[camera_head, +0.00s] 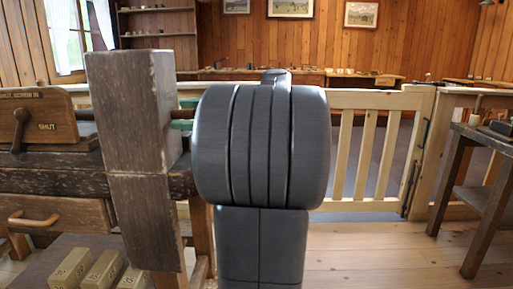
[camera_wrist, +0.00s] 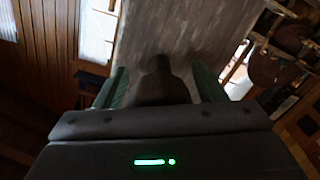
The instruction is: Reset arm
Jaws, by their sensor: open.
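My arm (camera_head: 262,150) fills the middle of the head view as large dark grey links. My gripper (camera_wrist: 160,88) shows in the wrist view with its two green fingers spread apart. A dark rounded shape (camera_wrist: 160,82) stands between the fingers; I cannot tell whether it is touched or what it is. A grey-brown wooden surface (camera_wrist: 170,30) lies just beyond the fingers. In the head view my gripper is mostly hidden, with only a bit of green showing between the wooden post (camera_head: 138,115) and my arm.
A worn wooden bench (camera_head: 60,180) with a drawer and a lever box marked SHUT (camera_head: 42,122) stands at left. Pale blocks (camera_head: 100,270) lie below it. A wooden railing with a gate (camera_head: 375,150) crosses behind. A dark side table (camera_head: 485,170) stands at right. Floor at right is clear.

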